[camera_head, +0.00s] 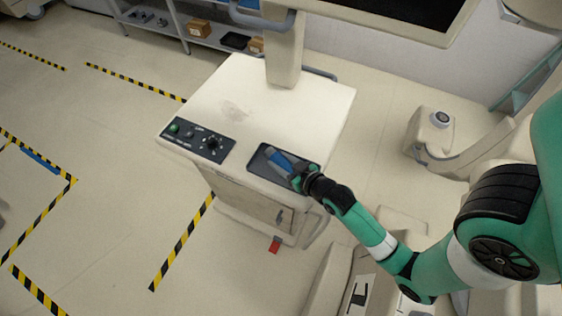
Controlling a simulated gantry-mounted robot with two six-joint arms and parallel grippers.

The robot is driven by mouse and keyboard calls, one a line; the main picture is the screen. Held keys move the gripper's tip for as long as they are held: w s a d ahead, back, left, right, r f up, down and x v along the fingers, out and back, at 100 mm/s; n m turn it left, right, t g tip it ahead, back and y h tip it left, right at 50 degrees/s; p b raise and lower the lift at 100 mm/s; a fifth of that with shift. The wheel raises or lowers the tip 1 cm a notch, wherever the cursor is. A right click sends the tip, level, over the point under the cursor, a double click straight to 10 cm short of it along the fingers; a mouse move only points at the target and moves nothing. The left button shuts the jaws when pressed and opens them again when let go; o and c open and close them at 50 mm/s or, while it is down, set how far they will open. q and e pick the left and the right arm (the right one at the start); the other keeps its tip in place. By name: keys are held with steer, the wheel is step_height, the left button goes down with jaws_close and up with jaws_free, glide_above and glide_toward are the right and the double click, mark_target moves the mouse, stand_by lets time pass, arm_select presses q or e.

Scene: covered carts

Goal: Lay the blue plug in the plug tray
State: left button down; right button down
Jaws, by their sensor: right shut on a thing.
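The blue plug (280,159) is at the dark recessed plug tray (261,165) on the cart's top, near its front edge. The plug lies slanted, with its blue end towards the upper left. My right gripper (297,174) is over the right part of the tray and is shut on the plug's lower right end. The gripper and wrist hide that end and part of the tray. I cannot tell whether the plug touches the tray's floor. My left gripper is not in the view.
The cream cart (235,90) carries a dark control panel (198,140) with knobs left of the tray. A post with a monitor (400,12) rises at its back. A red tag (274,245) is low at its front. Another cream machine (430,135) stands right. The cart's top is mostly clear.

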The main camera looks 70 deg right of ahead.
steer(key=shift+f, duration=0.25)
steer(key=c, duration=0.6)
jaws_free()
steer(key=shift+r, duration=0.3)
steer(key=shift+s+a+r, duration=0.15)
steer(key=shift+s+r, duration=0.05)
steer(key=shift+s, duration=0.05)
steer(key=p+v, duration=0.1)
steer(key=v, duration=1)
steer(key=shift+s+p, duration=0.2)
steer(key=shift+p, duration=0.15)
